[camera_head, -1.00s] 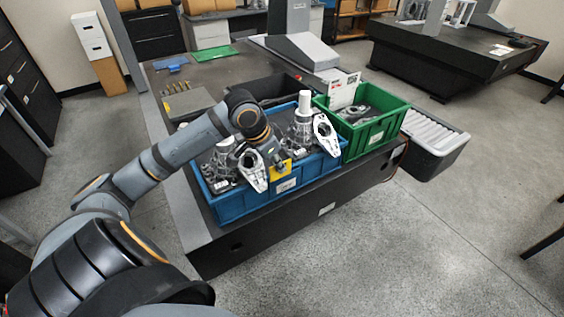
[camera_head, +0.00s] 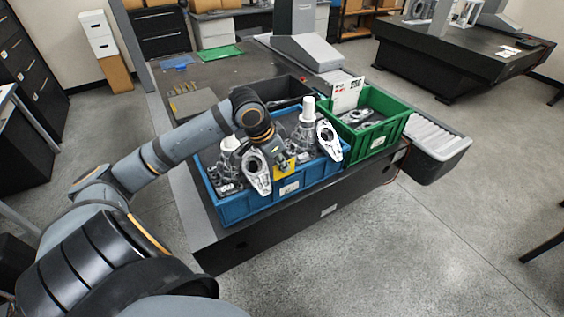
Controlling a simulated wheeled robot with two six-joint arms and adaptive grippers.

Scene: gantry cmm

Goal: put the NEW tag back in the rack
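A small yellow tag (camera_head: 285,170) shows at the front rim of the blue crate; its lettering is too small to read. My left gripper (camera_head: 279,158) points down from above the crate and is shut on this tag, though its fingertips are small and partly hidden. The tag looks just above the rim, in front of the metal parts; I cannot tell if it touches them. A white board with red and green patches (camera_head: 347,95) stands at the back of the green crate; it may be the tag rack. My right gripper is not in view.
The blue crate (camera_head: 240,209) holds several metal castings and white cylinders (camera_head: 309,106), close around my gripper. The green crate (camera_head: 381,141) beside it holds metal parts. A roller tray (camera_head: 440,140) lies to the right.

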